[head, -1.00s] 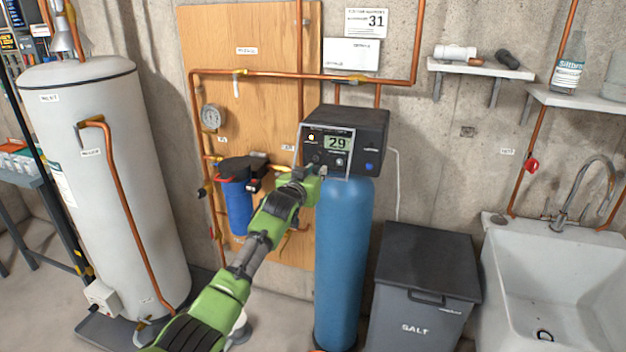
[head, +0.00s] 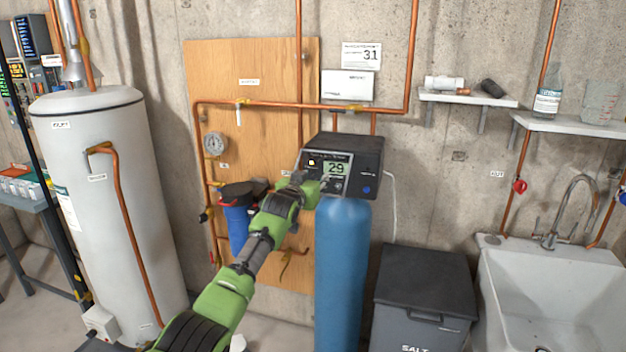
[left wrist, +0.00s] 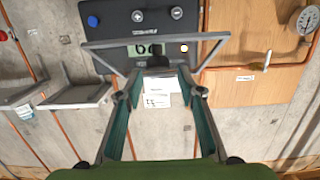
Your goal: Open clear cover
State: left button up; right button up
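The softener's dark control head (head: 363,158) sits on a blue tank (head: 343,265), its display reading 29. The clear cover (head: 303,162) shows as a thin pale frame around the front panel. In the left wrist view, where the head appears upside down, the cover (left wrist: 215,48) is a grey-edged frame around the display. My left gripper (head: 318,186) is at the panel's lower left, just below the display. In the left wrist view its fingers (left wrist: 160,80) are apart, near the frame's narrow edge; I cannot tell if they touch it. My right gripper is not in view.
A blue filter housing (head: 238,220) and copper pipes on a wooden board (head: 270,75) are left of the tank. A white water heater (head: 110,200) stands further left. A dark salt bin (head: 425,275) and a sink (head: 550,290) are on the right.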

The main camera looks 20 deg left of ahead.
pick_arm(q)
jog(key=s+r, duration=0.1)
jog(key=s, duration=1)
jog(key=shift+s+a+r, duration=0.25)
jog(key=shift+s, duration=0.15)
